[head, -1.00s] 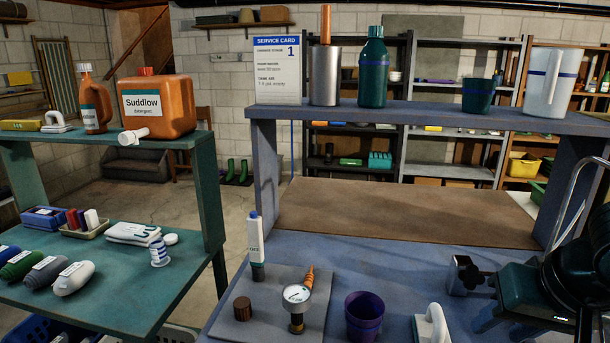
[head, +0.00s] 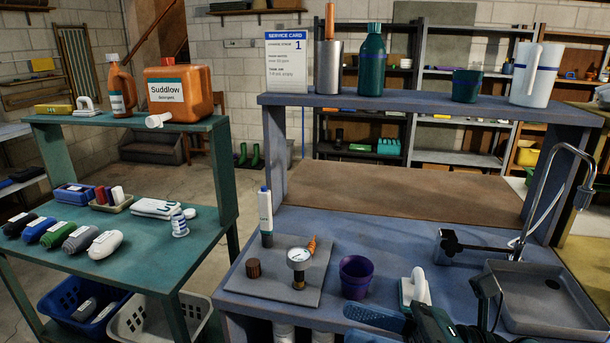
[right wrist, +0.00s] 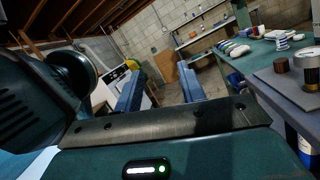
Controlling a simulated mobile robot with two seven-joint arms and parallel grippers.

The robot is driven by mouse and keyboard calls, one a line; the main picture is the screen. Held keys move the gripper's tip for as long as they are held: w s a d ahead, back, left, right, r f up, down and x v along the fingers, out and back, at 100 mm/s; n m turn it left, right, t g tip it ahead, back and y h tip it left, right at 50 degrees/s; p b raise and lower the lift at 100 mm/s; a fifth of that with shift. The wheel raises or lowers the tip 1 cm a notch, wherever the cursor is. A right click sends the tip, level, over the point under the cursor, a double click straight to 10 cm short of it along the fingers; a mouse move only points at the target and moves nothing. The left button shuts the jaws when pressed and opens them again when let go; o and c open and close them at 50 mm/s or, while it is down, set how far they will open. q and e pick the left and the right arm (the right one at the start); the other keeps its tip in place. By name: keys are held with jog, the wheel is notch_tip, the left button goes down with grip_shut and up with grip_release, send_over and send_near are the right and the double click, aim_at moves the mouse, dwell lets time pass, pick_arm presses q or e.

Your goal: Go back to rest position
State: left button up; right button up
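My right gripper (head: 352,323) is low at the bottom edge of the head view, in front of the blue bench's front edge. In the right wrist view its two blue fingers (right wrist: 159,88) stand apart with nothing between them, so it is open and empty. It appears apart from the things on the bench. My left gripper is not in view.
The blue bench (head: 400,232) holds a grey board (head: 262,283) with a gauge (head: 299,260), a purple cup (head: 356,277), a white-handled brush (head: 415,287) and a sink (head: 545,300) with a tall faucet. A green table (head: 135,240) stands left. Floor between them is free.

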jog(key=w+d+f+m+t+h, duration=0.2)
jog(key=f+m+t+h, duration=0.25)
jog(key=m, duration=0.65)
jog(key=w+d+f+m+t+h+p, duration=0.15)
jog(key=f+m+t+h, duration=0.3)
jog(key=m, duration=0.55)
jog(key=w+d+f+m+t+h, duration=0.3)
jog(key=f+m+t, duration=0.15)
jog(key=m, duration=0.65)
jog(key=s+f+m+g+h, duration=0.2)
jog(key=s+f+m, duration=0.3)
jog(key=f, duration=0.4)
jog(key=s+f+m+g+h, duration=0.3)
jog(key=s+f+m, duration=0.3)
jog(key=f+m, duration=0.2)
jog(key=shift+d+f+g+p, duration=0.25)
jog(key=shift+f+g, duration=0.25)
jog(key=shift+g, duration=0.35)
